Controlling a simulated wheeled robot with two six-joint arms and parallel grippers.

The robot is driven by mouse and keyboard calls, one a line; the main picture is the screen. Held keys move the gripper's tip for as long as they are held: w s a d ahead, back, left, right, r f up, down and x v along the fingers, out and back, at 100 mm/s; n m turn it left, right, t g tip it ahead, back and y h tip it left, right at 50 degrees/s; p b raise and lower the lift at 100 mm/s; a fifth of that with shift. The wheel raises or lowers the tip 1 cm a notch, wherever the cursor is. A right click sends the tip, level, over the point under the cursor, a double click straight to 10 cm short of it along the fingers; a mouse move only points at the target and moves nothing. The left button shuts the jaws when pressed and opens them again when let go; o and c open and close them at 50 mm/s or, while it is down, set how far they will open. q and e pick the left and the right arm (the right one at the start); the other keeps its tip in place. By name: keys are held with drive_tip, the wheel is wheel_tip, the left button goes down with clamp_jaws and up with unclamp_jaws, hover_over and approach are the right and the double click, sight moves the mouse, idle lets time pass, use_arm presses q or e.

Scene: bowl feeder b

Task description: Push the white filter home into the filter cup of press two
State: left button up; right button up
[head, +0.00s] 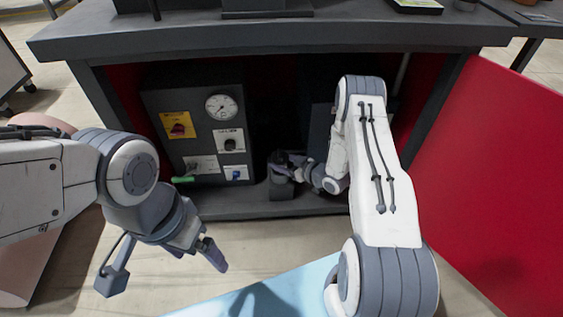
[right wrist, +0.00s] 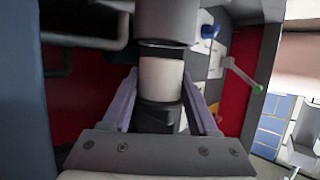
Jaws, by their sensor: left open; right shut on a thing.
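The white filter (right wrist: 161,79) shows in the right wrist view as a short pale cylinder between my right gripper's fingers (right wrist: 160,92). The fingers are closed in on either side of it. One end of the filter meets or nearly meets a wide dark grey cylinder (right wrist: 167,22), which looks like the filter cup; how far it is inside I cannot tell. A dark part (right wrist: 157,117) lies at its other end, between the fingers. In the head view my right gripper (head: 285,166) is low inside the bench, above a dark block (head: 281,187). My left gripper (head: 163,266) is open and empty, outside the bench.
A dark cabinet (head: 208,108) with a gauge (head: 221,107) and a green-tipped lever (head: 183,180) stands left of my right gripper under the bench top (head: 270,35). A red panel (head: 490,180) stands at the right. Clear floor lies in front of my left gripper.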

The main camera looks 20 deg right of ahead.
sight(281, 153)
wheel_tip(281, 153, up, 5)
drive_tip(key=shift+f+b, duration=0.2)
drive_tip(key=shift+b, duration=0.25)
drive_tip(key=shift+r, duration=0.55)
drive_tip(key=shift+f+b, duration=1.95)
drive_tip(key=shift+f, duration=1.1)
drive_tip(key=shift+r, duration=0.15)
drive_tip(key=shift+p, duration=0.3)
